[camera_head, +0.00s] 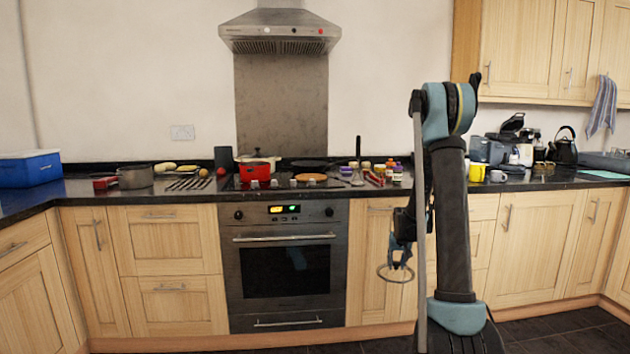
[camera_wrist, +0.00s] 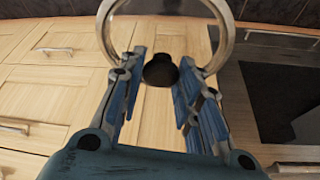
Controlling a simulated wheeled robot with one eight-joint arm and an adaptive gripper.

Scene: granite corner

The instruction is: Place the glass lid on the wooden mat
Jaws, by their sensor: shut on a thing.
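The glass lid (camera_head: 394,282) is a clear disc with a metal rim, held in front of the cabinets, below counter height. In the wrist view the lid (camera_wrist: 226,42) fills the top of the picture, with its black knob between my fingers. My gripper (camera_head: 400,263) is shut on the lid's knob; it also shows in the wrist view (camera_wrist: 161,66). The wooden mat (camera_head: 311,177) looks like a small flat brown disc on the hob top, left of and above my gripper. The mat does not show in the wrist view.
A red pot (camera_head: 256,168) stands left of the mat. Small jars (camera_head: 392,171) and a dark upright utensil (camera_head: 357,155) stand to its right. A saucepan (camera_head: 136,177) is farther left. The oven (camera_head: 284,265) and the dark counter edge lie beside and above the lid.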

